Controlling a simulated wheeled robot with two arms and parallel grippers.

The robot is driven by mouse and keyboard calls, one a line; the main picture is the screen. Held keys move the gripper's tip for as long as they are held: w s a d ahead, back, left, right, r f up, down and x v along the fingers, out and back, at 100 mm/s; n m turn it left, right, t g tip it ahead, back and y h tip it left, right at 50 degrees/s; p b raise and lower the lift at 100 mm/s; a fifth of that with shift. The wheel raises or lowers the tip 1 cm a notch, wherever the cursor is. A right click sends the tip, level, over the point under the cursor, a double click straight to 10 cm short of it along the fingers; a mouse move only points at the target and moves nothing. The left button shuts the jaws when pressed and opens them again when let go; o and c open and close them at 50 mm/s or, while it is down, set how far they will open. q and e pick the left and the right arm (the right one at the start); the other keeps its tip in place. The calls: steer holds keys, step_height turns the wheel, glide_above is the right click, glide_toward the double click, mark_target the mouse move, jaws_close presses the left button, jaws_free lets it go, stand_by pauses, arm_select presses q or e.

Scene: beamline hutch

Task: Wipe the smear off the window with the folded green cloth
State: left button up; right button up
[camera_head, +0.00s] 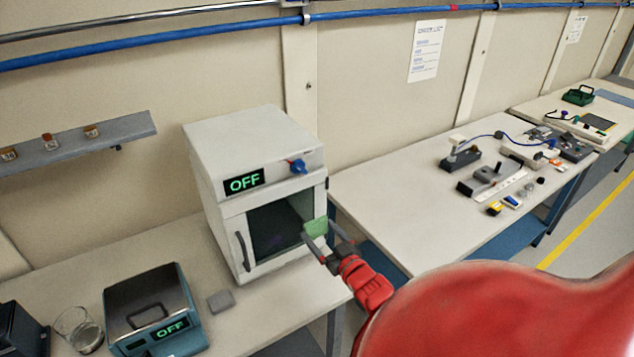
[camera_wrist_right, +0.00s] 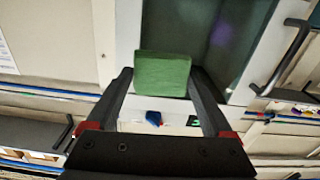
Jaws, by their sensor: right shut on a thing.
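The white cabinet (camera_head: 232,150) stands on the near bench, with a dark window (camera_head: 270,232) in its door. A faint purplish smear (camera_head: 276,240) shows low on the glass; it also shows in the right wrist view (camera_wrist_right: 232,50). My right gripper (camera_head: 317,238) is shut on the folded green cloth (camera_head: 315,226), which sticks out past the fingertips in the right wrist view (camera_wrist_right: 162,75). The cloth is in front of the door's right edge, beside the window. I cannot tell whether it touches the door. My left gripper is not in view.
The cabinet has an OFF display (camera_head: 244,181), a blue knob (camera_head: 298,166) and a door handle (camera_head: 243,251). A blue-grey device (camera_head: 155,308), a glass beaker (camera_head: 78,330) and a small grey block (camera_head: 221,300) are on the bench. A second bench (camera_head: 400,190) with tools stands to the right.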

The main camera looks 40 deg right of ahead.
steer(key=shift+s+a+r+p, duration=0.1)
steer(key=shift+s+a+p, duration=0.05)
steer(key=shift+s+p, duration=0.5)
steer(key=shift+p+v, duration=0.75)
steer(key=shift+v, duration=0.1)
steer(key=shift+f, duration=0.2)
